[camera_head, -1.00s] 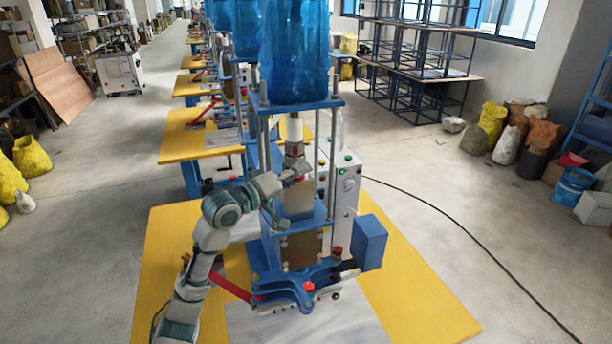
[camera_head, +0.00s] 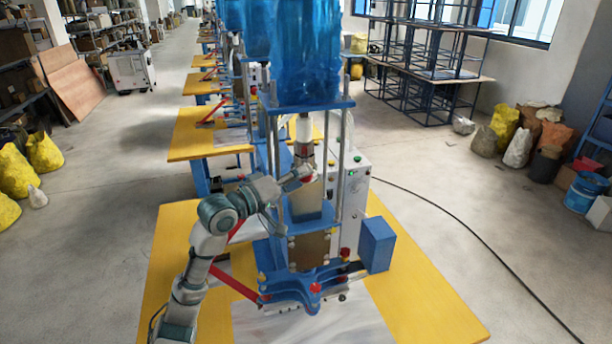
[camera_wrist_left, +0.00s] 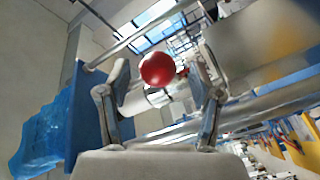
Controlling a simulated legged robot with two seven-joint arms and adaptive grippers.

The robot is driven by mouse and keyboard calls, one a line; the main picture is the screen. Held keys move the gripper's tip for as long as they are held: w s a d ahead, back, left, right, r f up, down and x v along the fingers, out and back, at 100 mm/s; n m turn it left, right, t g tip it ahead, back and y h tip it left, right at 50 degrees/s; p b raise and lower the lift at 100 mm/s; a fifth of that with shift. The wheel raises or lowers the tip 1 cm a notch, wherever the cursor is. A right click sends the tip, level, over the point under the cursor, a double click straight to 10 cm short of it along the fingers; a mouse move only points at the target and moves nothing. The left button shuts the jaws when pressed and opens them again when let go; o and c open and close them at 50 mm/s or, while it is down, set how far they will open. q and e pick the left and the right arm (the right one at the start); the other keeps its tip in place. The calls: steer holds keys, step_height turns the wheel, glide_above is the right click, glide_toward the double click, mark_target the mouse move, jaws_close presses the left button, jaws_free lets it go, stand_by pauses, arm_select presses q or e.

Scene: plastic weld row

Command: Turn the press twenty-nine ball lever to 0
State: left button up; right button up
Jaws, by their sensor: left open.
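The nearest press (camera_head: 316,250) is a blue frame with upright rods, standing on a yellow table (camera_head: 430,310). In the left wrist view a round red ball (camera_wrist_left: 157,68) shows between the fingertips of my left gripper (camera_wrist_left: 165,85), with a pale metal fitting behind it. The fingers are apart, with gaps visible beside the ball. In the head view my left gripper (camera_head: 300,177) is at the press's central column, below the blue bag; the ball is mostly hidden there. I cannot read any lever position or mark. My right gripper is not in view.
A translucent blue bag (camera_head: 306,55) sits on the press top. A grey control box (camera_head: 352,190) stands behind the press and a blue box (camera_head: 377,244) juts out right. A red bar (camera_head: 233,281) slants low at left. Similar presses recede behind. A black cable crosses the floor.

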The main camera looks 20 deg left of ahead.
arm_select(q)
steer(key=v, duration=0.9)
steer(key=shift+a, duration=0.35)
steer(key=shift+s+f, duration=0.1)
steer(key=shift+s, duration=0.05)
